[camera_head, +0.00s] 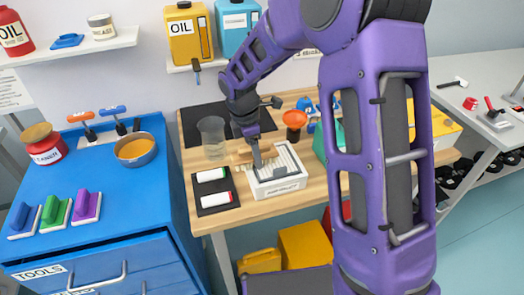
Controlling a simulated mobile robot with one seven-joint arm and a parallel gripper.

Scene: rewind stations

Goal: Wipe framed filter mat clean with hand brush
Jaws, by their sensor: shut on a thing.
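The framed filter mat (288,187) appears as a white-framed, pale ribbed block with a label on its front, lying on the wooden table. My gripper (258,163) points down over its back left part and is shut on the hand brush. The brush's tan wooden handle (241,156) shows to the left of the fingers. The bristles are hidden by the gripper and the frame, so I cannot tell whether they touch the mat.
A clear beaker (211,138) and a black tray (219,208) with two white rolls stand left of the mat. An orange funnel-like cup (294,121) stands behind right. A blue cabinet (110,215) is at left. The wooden table's (250,213) front strip is clear.

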